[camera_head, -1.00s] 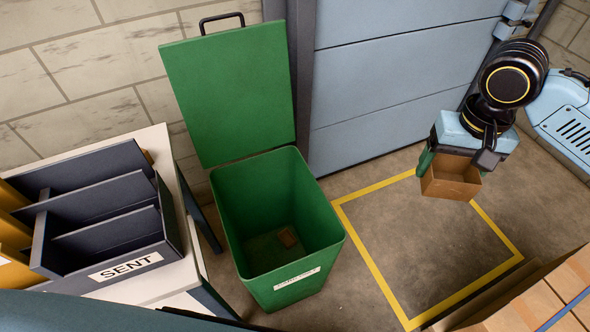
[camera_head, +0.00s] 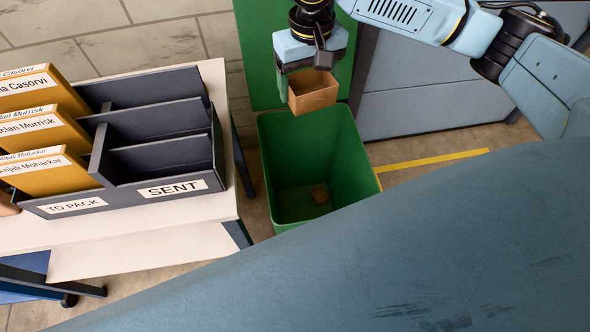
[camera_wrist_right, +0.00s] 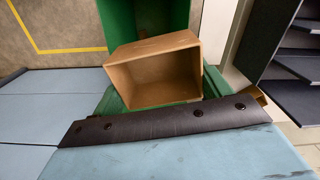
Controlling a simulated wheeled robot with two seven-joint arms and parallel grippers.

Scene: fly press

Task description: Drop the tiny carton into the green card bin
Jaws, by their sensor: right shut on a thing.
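The tiny carton (camera_head: 313,91) is a small open brown box. My right gripper (camera_head: 311,75) is shut on it and holds it in the air over the back part of the green card bin (camera_head: 365,170). In the right wrist view the carton (camera_wrist_right: 158,75) shows its open, empty inside, with green of the bin (camera_wrist_right: 150,15) behind it. A small brown piece (camera_head: 320,194) lies on the bin's floor. My left gripper is not in view.
A pale table (camera_head: 150,236) left of the bin bears a dark sorter (camera_head: 75,204) labelled TO PACK and SENT, with several yellow folders (camera_head: 45,127). A yellow floor line (camera_head: 435,160) runs right of the bin. A large blue surface fills the lower right.

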